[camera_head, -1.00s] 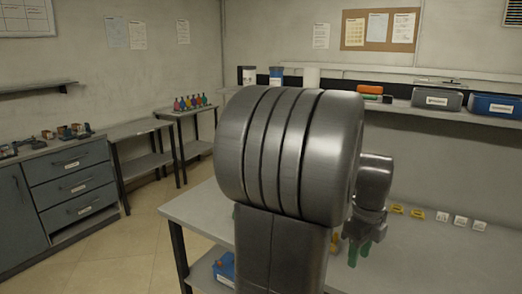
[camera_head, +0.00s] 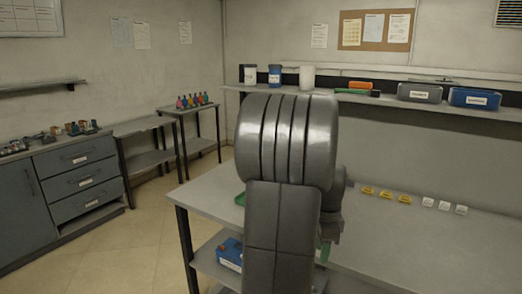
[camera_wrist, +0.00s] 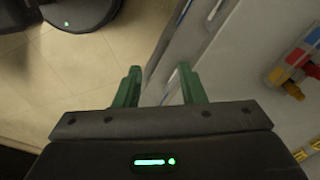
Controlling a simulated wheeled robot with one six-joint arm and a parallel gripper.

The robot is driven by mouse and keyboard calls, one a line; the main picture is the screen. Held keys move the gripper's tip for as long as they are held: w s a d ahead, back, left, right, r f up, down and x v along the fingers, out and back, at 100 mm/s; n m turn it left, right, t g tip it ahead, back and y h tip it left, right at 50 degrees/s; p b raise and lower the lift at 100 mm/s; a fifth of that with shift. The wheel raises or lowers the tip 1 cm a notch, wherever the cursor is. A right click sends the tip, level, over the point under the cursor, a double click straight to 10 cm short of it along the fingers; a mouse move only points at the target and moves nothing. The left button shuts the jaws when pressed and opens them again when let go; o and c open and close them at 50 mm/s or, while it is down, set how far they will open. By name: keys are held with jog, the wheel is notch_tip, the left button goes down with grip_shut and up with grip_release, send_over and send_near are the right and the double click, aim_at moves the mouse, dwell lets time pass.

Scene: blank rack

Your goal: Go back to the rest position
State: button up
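My gripper (camera_wrist: 160,88) shows in the wrist view with its two green fingers apart and nothing between them. It hangs over the edge of the table, with tiled floor to the left and the pale tabletop to the right. In the head view my arm covers most of the gripper, and only a bit of green finger (camera_head: 325,251) shows beside the arm.
The table (camera_head: 205,195) stands close in front of my arm. Yellow pieces (camera_head: 385,195) and white blocks (camera_head: 444,205) lie on it. A blue box (camera_head: 230,255) is on its lower shelf. A raised shelf behind holds grey (camera_head: 420,93) and blue (camera_head: 475,98) bins. Floor (camera_head: 120,250) is clear at left.

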jog(key=w+a+f+n, duration=0.3)
jog(key=a+n, duration=0.1)
jog(key=n, duration=0.1)
jog(key=shift+w+a+f, duration=0.15)
jog(key=shift+a+f, duration=0.05)
jog(key=shift+f, duration=0.05)
